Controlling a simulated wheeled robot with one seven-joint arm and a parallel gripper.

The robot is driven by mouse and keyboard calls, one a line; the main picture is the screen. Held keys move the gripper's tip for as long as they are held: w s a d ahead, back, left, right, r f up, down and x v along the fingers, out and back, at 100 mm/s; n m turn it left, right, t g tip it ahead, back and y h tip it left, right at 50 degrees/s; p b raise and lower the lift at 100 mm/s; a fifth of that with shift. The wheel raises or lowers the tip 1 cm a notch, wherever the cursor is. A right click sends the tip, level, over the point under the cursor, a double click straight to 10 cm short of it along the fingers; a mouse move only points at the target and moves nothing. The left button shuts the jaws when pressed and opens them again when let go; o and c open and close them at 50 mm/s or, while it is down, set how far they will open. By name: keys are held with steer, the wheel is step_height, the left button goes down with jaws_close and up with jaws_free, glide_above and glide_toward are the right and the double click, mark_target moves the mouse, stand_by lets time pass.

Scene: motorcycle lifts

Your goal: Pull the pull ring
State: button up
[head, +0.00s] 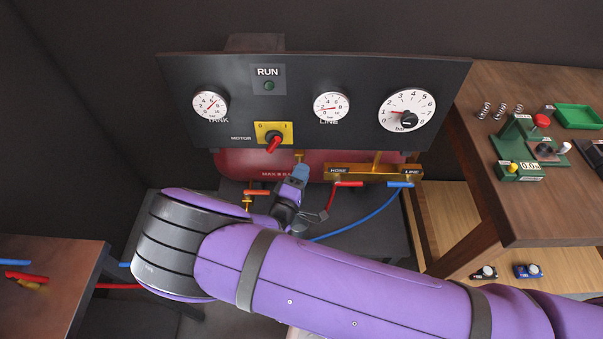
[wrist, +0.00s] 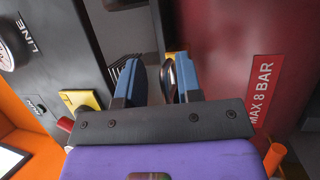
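My gripper (head: 301,171) is below the dark panel, in front of the red tank (head: 240,162). In the wrist view the two blue fingers of my gripper (wrist: 154,78) stand apart, with a gap between them. A thin dark loop, which looks like the pull ring (wrist: 169,74), shows by the inner side of the right finger. I cannot tell whether it touches that finger. A small brass fitting (head: 299,156) shows just above my fingertips in the head view; the ring itself cannot be made out there.
The panel (head: 330,70) overhangs with gauges and a red motor switch (head: 274,144) on a yellow plate. A wooden bench (head: 520,210) stands at the right, another table (head: 50,290) at the left.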

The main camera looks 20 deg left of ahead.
steer(key=v, duration=1)
steer(key=shift+s, duration=0.4)
steer(key=shift+a, duration=0.1)
